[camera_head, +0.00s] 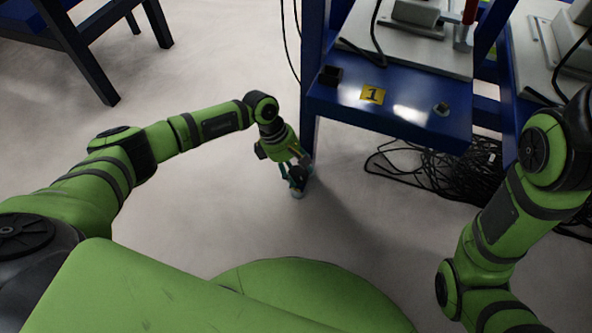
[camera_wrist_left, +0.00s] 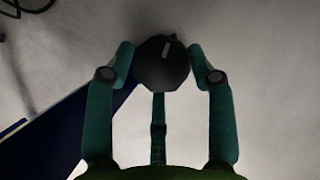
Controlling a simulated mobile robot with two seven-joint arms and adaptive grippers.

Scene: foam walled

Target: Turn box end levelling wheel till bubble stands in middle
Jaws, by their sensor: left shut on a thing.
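The levelling wheel is a dark round wheel (camera_wrist_left: 160,72) with a pale bar mark on its face, low by the near left leg of a blue table (camera_head: 395,114). It lies between the teal fingers of my left gripper (camera_wrist_left: 162,62), which is shut on it. In the head view my left gripper (camera_head: 298,180) is beside the foot of that leg, and the wheel is mostly hidden there. A small round grey fitting (camera_head: 441,109) is on the table; I cannot tell whether it is the bubble level, and no bubble can be made out. My right gripper is out of view.
A black box (camera_head: 331,75) and a yellow label marked 1 (camera_head: 372,94) are on the table's near edge. Black cables (camera_head: 462,172) lie heaped on the floor under it. Another blue table frame (camera_head: 75,45) stands at the upper left. The pale floor between is clear.

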